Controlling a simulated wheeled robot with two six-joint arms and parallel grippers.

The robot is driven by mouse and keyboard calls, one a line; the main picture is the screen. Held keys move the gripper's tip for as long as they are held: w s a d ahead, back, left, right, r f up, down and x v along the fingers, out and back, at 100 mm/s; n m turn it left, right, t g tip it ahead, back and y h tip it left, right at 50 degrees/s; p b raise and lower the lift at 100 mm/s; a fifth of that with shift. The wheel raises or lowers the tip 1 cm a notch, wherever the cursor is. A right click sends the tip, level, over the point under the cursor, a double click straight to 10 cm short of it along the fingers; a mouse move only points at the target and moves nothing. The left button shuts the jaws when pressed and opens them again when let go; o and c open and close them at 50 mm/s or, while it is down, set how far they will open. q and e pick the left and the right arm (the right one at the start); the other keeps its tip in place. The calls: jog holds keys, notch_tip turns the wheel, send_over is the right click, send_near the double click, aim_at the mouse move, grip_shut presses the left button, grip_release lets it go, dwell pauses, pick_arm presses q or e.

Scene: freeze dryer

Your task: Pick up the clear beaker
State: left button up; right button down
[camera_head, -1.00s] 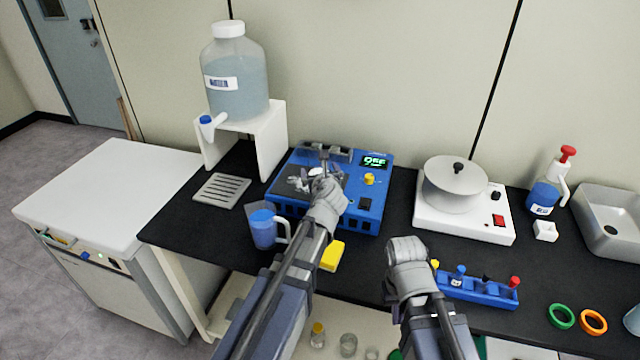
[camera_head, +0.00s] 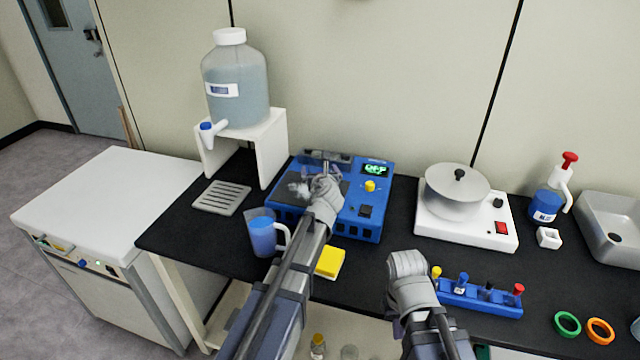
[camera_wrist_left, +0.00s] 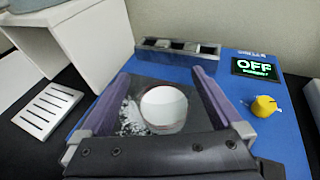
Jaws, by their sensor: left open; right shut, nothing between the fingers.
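A round, clear-rimmed vessel with a whitish inside, which looks like the clear beaker (camera_wrist_left: 164,108), shows in the left wrist view over the dark top plate of a blue device (camera_wrist_left: 245,95). My left gripper (camera_wrist_left: 162,76) is open, with one finger on each side of the beaker in that view. I cannot tell whether the fingers touch it. In the head view my left gripper (camera_head: 327,178) is over the blue device (camera_head: 372,222) and mostly hides the beaker. My right gripper (camera_head: 405,265) is shut and empty, above the front of the bench; its fingertips are hard to see.
A pitcher of blue liquid (camera_head: 262,234) and a yellow block (camera_head: 330,262) stand close to my left arm. A large bottle (camera_head: 236,85) sits on a white stand (camera_head: 272,135) behind. A blue rack (camera_head: 480,298) is right of my right gripper. The device's display reads OFF.

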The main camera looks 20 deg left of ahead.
aim_at(319, 165)
pick_arm(q)
jog(key=x, duration=0.3)
jog(key=shift+w+b, duration=0.2)
jog(key=shift+b, duration=0.15)
jog(key=shift+s, duration=0.1)
jog(key=shift+c, duration=0.6)
jog(key=c, duration=1.3)
jog(key=shift+r, duration=0.25)
notch_tip(319, 165, up, 9)
jog(key=p, duration=1)
jog(key=shift+r, duration=0.25)
